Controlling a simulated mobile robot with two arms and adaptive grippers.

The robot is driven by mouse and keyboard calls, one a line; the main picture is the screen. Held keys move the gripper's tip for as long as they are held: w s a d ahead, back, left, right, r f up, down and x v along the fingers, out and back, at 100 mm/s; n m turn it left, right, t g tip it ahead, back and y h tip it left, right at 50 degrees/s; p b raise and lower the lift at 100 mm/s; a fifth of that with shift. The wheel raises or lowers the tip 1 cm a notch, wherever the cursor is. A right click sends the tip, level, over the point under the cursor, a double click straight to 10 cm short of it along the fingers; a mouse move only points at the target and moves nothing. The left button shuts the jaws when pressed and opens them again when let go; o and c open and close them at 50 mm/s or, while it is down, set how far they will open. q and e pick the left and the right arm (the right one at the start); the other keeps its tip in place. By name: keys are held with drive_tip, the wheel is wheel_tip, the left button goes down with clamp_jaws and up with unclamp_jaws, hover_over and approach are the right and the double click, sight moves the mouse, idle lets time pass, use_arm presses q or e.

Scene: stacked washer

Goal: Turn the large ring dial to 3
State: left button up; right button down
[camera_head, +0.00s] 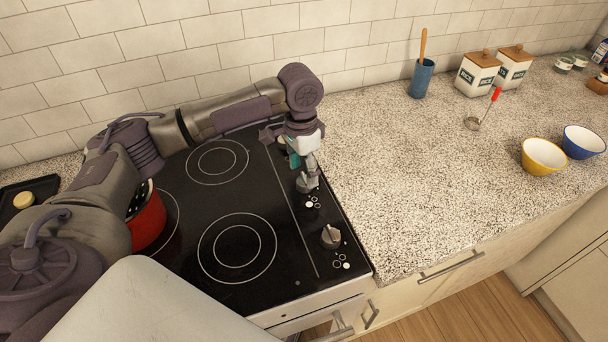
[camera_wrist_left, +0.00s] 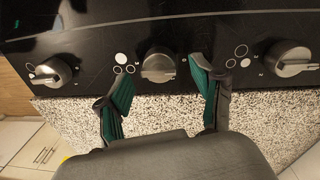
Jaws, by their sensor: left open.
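A black glass cooktop (camera_head: 282,255) has silver dials along its right edge. One dial (camera_head: 330,237) stands clear near the front; another dial (camera_head: 307,183) is just below my left gripper (camera_head: 304,167). In the left wrist view, this middle dial (camera_wrist_left: 158,66) lies between the two green-padded fingers of the left gripper (camera_wrist_left: 162,75), which is open. A dial (camera_wrist_left: 52,73) shows at left there and another (camera_wrist_left: 292,60) at right. Ring marks sit beside the dials; I cannot read which marks the large ring, nor the settings. My right gripper is not in view.
A red pot (camera_head: 149,222) stands on the cooktop's left, partly behind my arm. The speckled counter (camera_head: 420,170) to the right is mostly clear. Yellow (camera_head: 543,157) and blue bowls (camera_head: 583,142), a ladle (camera_head: 480,119), canisters (camera_head: 478,76) and a blue utensil cup (camera_head: 421,80) stand farther right.

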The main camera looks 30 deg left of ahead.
use_arm(q)
drive_tip(key=shift+d+f, duration=0.1)
drive_tip(key=shift+f, duration=1.25)
drive_tip(key=shift+r, duration=0.1)
drive_tip(key=c, duration=1.1)
